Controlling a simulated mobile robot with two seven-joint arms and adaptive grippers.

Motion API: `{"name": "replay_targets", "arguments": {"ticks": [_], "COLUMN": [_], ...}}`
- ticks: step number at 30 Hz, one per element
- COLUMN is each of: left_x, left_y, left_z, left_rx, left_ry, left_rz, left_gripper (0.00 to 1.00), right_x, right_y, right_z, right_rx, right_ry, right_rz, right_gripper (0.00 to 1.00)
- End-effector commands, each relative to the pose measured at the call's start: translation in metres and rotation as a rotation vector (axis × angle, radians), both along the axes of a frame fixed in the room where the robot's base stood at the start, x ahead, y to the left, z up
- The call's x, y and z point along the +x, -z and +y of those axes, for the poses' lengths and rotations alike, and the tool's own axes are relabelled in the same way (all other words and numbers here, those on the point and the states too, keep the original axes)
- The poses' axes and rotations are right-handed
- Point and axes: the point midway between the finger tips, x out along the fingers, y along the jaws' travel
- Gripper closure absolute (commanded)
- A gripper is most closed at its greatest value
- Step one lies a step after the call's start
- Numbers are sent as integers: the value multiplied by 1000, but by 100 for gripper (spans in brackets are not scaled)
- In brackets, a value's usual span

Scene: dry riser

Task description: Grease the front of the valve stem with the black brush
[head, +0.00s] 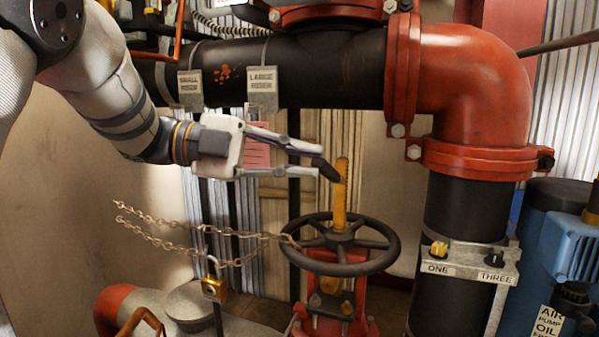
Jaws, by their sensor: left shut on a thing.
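The valve stem (340,207) is a yellow-orange upright rod. It rises through the hub of a dark handwheel (351,268) on a red valve body. My left gripper (318,163) comes in from the left at the height of the stem's top. It is shut on the black brush (328,171), a small dark piece at the fingertips that slants down to the right. The brush's lower end meets the stem's left edge in the picture; I cannot tell whether they touch. The fingers hide part of the brush. My right gripper is not in view.
A chain (160,240) with a brass padlock (213,287) hangs left of the handwheel. A black pipe (330,75) and red elbow (480,85) run above and right. A bracket (465,263) labelled ONE and THREE is on the right pipe, beside a blue pump (578,247).

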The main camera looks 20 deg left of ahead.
Motion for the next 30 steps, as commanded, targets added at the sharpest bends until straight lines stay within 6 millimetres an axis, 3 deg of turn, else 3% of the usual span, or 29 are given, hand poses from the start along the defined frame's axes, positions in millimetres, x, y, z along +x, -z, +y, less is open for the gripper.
{"name": "replay_targets", "arguments": {"ticks": [8,18,25,30], "left_x": [0,1,0,-17], "left_y": [-1,-27,-27,-31], "left_z": [0,0,0,0], "left_rx": [0,0,0,1], "left_ry": [0,0,0,0], "left_rz": [1,-1,1,1], "left_gripper": [100,100,100,100], "right_x": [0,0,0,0], "right_y": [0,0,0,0], "right_z": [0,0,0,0], "right_rx": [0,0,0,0], "right_ry": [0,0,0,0], "right_rz": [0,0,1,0], "right_gripper": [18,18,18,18]}}
